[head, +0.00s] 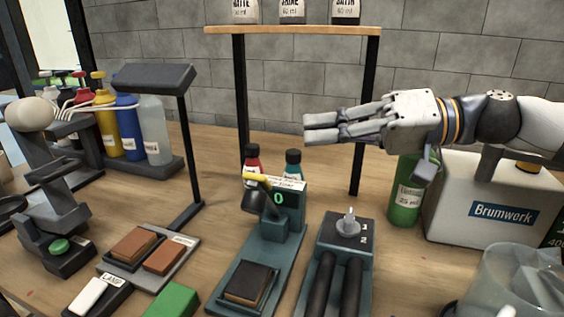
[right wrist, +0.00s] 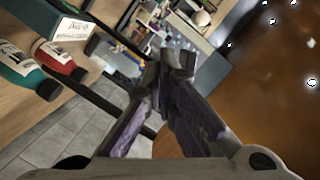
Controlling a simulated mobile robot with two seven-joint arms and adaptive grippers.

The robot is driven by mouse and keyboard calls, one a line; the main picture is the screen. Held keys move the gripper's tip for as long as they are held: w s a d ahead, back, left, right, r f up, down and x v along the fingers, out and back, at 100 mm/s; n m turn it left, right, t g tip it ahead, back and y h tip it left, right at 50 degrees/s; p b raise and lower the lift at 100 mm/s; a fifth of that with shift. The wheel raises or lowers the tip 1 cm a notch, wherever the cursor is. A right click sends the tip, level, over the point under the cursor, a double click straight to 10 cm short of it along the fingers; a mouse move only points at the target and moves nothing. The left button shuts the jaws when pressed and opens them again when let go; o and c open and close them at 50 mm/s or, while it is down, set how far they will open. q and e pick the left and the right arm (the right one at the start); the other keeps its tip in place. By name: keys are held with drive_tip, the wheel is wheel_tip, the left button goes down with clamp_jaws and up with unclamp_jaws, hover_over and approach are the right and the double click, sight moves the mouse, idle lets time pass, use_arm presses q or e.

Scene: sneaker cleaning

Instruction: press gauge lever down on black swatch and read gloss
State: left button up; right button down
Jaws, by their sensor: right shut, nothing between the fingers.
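The gloss gauge (head: 275,225) is a teal stand with a black head and a green "0" on its display. Its lever (head: 257,177) has a yellow end and sticks out to the upper left. My right gripper (head: 306,128) is shut and empty, held in the air above and behind the gauge, pointing left. Its closed fingers also show in the right wrist view (right wrist: 176,68). My left gripper is not in view.
A teal block with a metal knob and two dark rollers (head: 347,232) stands right of the gauge. Red (head: 253,165) and teal (head: 292,164) bottles stand behind it. A shelf (head: 290,31) on black posts rises behind. A green bottle (head: 405,195) and white Brumwerk container (head: 475,208) stand right.

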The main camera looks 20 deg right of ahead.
sight(264, 206)
drive_tip(key=a+f, duration=0.3)
drive_tip(key=a, duration=0.3)
drive_tip(key=shift+s, duration=0.45)
